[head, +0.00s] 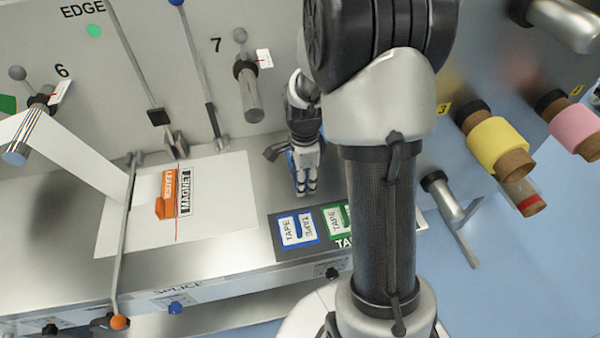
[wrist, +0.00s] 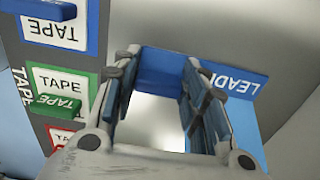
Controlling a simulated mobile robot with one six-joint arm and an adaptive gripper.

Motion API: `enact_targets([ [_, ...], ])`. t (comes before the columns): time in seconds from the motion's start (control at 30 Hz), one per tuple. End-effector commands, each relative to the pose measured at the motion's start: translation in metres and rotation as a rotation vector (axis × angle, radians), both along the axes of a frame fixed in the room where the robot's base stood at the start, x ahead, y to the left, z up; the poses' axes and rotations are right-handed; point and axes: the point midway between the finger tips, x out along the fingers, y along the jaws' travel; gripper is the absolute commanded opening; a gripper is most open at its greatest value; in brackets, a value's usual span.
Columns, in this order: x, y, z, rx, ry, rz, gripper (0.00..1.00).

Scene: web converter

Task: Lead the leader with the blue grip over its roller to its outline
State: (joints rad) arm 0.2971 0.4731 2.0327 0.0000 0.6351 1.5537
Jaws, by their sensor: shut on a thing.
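My gripper (head: 307,190) points down over the metal deck, left of my forearm. In the wrist view its fingers (wrist: 160,85) stand on both sides of a blue grip (wrist: 165,68) and are shut on it. The grip belongs to a blue leader (wrist: 238,84) with white lettering, partly cut off as "LEADI". In the head view only a sliver of blue (head: 291,160) shows behind the gripper. A roller marked 7 (head: 250,92) juts from the panel, up and left of the gripper. I cannot make out the blue leader's outline.
A tape board with a blue tab (head: 297,228) and a green tab (head: 334,219) lies just in front of the gripper. Yellow (head: 496,146) and pink (head: 575,127) rolls jut out at right.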

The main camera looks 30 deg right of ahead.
Motion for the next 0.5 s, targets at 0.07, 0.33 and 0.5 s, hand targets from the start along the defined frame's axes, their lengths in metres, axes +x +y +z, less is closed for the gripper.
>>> enact_targets([
  [0.07,-0.0004,0.0001,-0.0005,0.000,0.001,0.000,0.21],
  [0.33,-0.0004,0.0001,-0.0006,0.000,0.001,0.000,0.13],
  [0.5,0.0000,0.0000,0.0069,0.000,0.000,0.000,0.13],
])
